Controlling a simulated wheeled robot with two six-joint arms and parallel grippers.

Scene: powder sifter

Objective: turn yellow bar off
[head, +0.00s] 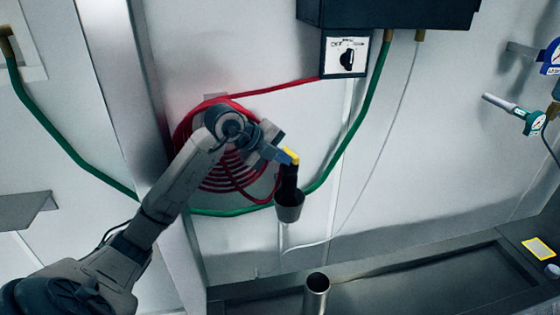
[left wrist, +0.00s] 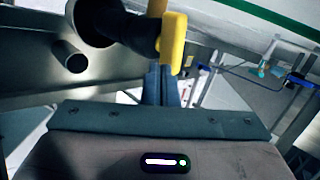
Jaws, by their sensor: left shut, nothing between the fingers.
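The yellow bar (head: 292,155) is a small yellow handle at the top of a black nozzle (head: 289,180) with a grey cup-shaped end. In the left wrist view, the yellow bar (left wrist: 174,40) stands upright just beyond my fingertips, beside the black nozzle (left wrist: 125,30). My left gripper (head: 284,157) is shut and empty, its blue-grey fingertips at the bar's left side in the head view. The fingers (left wrist: 161,85) also show in the left wrist view, close to the bar's lower end; whether they touch it I cannot tell. My right gripper is out of view.
A red coiled hose (head: 187,135) hangs on the wall behind my left arm. A green hose (head: 353,128) runs down from a dark box (head: 400,12) with a switch panel (head: 345,55). Below are a metal trough (head: 430,285) and an upright metal pipe (head: 316,295).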

